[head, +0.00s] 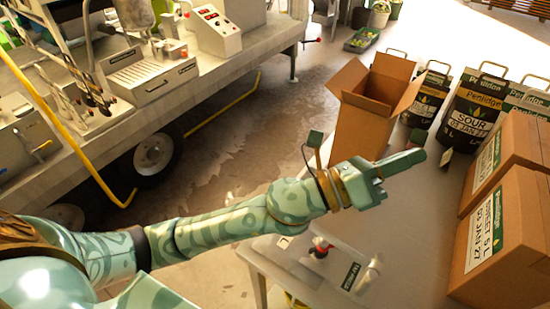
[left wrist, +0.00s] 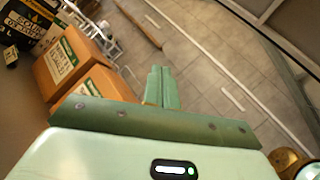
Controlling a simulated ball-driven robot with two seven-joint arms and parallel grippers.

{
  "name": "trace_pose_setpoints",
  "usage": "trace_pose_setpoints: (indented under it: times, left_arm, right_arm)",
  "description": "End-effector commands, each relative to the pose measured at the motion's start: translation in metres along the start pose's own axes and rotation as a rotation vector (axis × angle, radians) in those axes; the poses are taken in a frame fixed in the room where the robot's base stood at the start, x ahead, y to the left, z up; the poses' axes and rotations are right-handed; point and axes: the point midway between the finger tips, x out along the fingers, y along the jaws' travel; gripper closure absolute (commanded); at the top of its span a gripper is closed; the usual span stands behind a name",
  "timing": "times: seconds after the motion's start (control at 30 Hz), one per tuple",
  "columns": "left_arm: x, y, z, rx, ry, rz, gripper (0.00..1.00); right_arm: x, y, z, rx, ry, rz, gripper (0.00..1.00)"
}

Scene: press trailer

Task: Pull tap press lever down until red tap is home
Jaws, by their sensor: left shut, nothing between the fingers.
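My left gripper (head: 418,158) is above the work table (head: 285,262) in the head view, its green fingers shut with nothing between them. In the left wrist view the fingers (left wrist: 162,88) lie side by side, with paved floor beyond them. A small red-topped piece (head: 320,246) sits near the table's front edge, below my left forearm and well apart from the fingers. It may be the red tap, but it is too small to tell. I cannot make out the tap press lever for certain. My right gripper is not in view.
An open carton (head: 362,125) stands behind my left gripper. Closed cartons (head: 500,245) stand at the right, with black labelled containers (head: 472,112) at the back right. A trailer bench (head: 150,85) with equipment runs along the upper left. Wet floor (head: 235,150) lies between.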

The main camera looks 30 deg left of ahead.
Motion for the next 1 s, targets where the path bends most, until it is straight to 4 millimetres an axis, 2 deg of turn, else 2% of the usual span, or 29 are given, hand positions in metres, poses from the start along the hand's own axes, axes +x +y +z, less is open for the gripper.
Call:
trace_pose_setpoints:
  times: [0.03,0.1,0.17,0.2,0.23,0.27,0.3,0.33,0.4,0.5,0.6,0.7,0.8,1.0]
  left_arm:
    - [0.011,-0.029,-0.018,0.238,0.151,-0.174,1.0]
    - [0.003,-0.048,-0.058,0.584,0.384,-0.422,1.0]
    - [-0.019,-0.04,-0.085,0.863,0.595,-0.62,1.0]
    - [-0.039,-0.022,-0.096,1.035,0.746,-0.742,1.0]
    - [-0.056,-0.004,-0.099,1.153,0.866,-0.829,1.0]
    - [-0.074,0.017,-0.096,1.261,0.991,-0.908,1.0]
    - [-0.097,0.044,-0.085,1.369,1.148,-0.998,1.0]
    - [-0.111,0.062,-0.074,1.429,1.254,-1.051,1.0]
    - [-0.141,0.097,-0.043,1.518,1.477,-1.143,1.0]
    - [-0.172,0.129,0.003,1.562,1.728,-1.216,1.0]
    - [-0.192,0.145,0.037,1.559,1.892,-1.246,1.0]
    - [-0.202,0.151,0.055,1.547,1.974,-1.259,1.0]
    - [-0.205,0.153,0.059,1.542,1.997,-1.264,1.0]
    - [-0.207,0.155,0.055,1.541,1.994,-1.265,1.0]
  right_arm:
    - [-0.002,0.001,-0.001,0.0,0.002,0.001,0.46]
    - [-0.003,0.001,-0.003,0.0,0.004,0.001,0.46]
    - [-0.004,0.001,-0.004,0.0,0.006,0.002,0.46]
    - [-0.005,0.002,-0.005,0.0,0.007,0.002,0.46]
    - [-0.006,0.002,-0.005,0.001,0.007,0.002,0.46]
    - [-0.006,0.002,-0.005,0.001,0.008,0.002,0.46]
    - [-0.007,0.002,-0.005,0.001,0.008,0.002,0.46]
    - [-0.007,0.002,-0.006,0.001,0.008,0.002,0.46]
    - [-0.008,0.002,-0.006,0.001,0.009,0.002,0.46]
    - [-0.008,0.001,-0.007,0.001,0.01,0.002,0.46]
    - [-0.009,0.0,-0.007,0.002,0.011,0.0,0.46]
    - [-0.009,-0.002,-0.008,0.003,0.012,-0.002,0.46]
    - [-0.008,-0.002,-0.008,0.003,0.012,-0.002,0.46]
    - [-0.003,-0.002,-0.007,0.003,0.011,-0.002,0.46]
